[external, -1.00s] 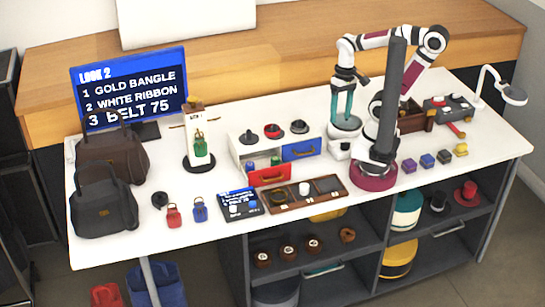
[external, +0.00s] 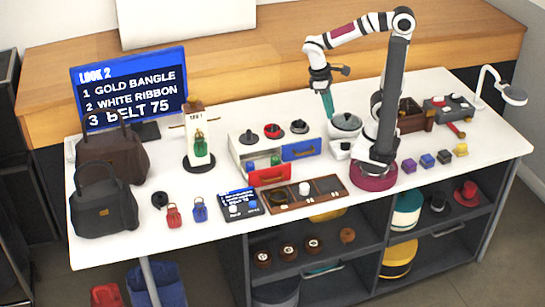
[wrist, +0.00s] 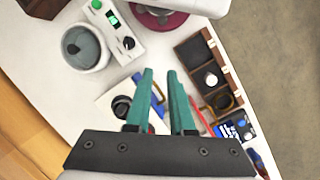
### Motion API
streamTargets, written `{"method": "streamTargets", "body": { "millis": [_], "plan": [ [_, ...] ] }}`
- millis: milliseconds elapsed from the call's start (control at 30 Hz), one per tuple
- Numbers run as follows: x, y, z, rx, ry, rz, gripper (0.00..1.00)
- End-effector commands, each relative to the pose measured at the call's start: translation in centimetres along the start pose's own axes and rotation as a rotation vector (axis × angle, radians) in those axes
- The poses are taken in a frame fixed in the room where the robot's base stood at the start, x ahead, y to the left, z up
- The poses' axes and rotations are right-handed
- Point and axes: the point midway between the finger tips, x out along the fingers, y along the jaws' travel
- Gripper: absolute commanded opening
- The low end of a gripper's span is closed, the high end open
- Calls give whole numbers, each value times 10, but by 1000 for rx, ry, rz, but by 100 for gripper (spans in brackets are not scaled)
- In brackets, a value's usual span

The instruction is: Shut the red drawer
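The red drawer (external: 270,175) is pulled out of the front of the small white cabinet (external: 238,150), left of its blue drawer (external: 301,150). Small blue and green items show behind its red front. My gripper (external: 329,119) is in the air to the right of the cabinet, apart from the drawer, its teal fingers pointing down. In the wrist view my gripper (wrist: 160,72) is open, with an empty gap between the fingers. There, a strip of red (wrist: 199,114) shows beside the right finger; the fingers hide part of the cabinet.
A wooden tray (external: 318,197) lies just in front of the red drawer, with a small dark card display (external: 240,204) to its left. A grey round pot (external: 346,124) stands below and right of my gripper. Black and red round items sit on the cabinet top.

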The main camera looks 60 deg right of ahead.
Motion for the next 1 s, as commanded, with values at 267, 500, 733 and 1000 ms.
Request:
{"method": "streamTargets", "body": {
  "millis": [267, 500, 733, 1000],
  "plan": [
    [27, -153, -98, -1140, -338, 863, 0],
    [116, -289, -68, -1593, -465, 1516, 0],
    [135, -297, -65, -1642, -483, 1634, 0],
    [141, -254, -104, -1640, -484, 1628, 0]
  ]
}}
